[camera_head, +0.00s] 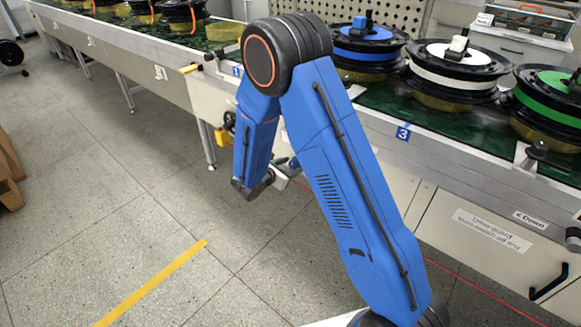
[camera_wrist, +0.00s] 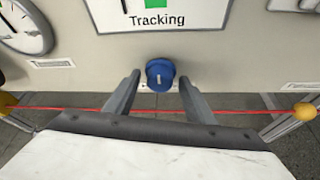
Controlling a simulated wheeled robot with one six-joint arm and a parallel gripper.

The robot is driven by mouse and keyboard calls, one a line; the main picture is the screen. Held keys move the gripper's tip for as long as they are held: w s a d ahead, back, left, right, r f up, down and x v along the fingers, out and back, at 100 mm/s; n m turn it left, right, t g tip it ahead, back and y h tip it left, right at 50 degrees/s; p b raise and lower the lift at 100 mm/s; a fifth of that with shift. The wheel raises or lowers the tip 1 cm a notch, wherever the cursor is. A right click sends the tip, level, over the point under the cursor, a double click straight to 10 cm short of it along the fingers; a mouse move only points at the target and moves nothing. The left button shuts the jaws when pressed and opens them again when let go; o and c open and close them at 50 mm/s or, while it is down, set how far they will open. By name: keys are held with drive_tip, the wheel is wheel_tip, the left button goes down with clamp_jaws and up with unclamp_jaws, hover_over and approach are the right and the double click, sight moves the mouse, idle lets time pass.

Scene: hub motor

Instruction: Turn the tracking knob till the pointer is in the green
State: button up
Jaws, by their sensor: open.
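In the wrist view, a blue round knob (camera_wrist: 160,73) with a short white mark sits on the pale panel below a white sign reading "Tracking" (camera_wrist: 158,21). A small part of the sign's green area (camera_wrist: 154,4) shows at the top edge. My gripper (camera_wrist: 159,80) is open, with one finger on each side of the knob and a gap to both. I cannot tell how deep the fingers reach. In the head view, my blue arm hides the knob, and the gripper is mostly hidden.
A round dial (camera_wrist: 22,27) is left of the sign.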

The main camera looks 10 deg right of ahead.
drive_tip(key=c, duration=1.1)
drive_tip(key=shift+o, duration=0.2)
drive_tip(key=shift+n, duration=0.3)
drive_tip(key=n+g+h, duration=0.1)
drive_tip(key=n, duration=0.1)
drive_tip(key=n+g+h, duration=0.1)
drive_tip(key=n, duration=0.1)
drive_tip(key=shift+w+a+g, duration=0.2)
drive_tip(key=shift+g, duration=0.2)
drive_tip(key=n+g+h, duration=0.1)
drive_tip(key=n+h, duration=0.1)
drive_tip(key=n, duration=0.2)
drive_tip(key=shift+w+a+f, duration=0.1)
drive_tip(key=shift+f, duration=0.05)
drive_tip(key=shift+n+g+h, duration=0.3)
drive_tip(key=o, duration=1.1)
drive_tip(key=shift+c, duration=0.2)
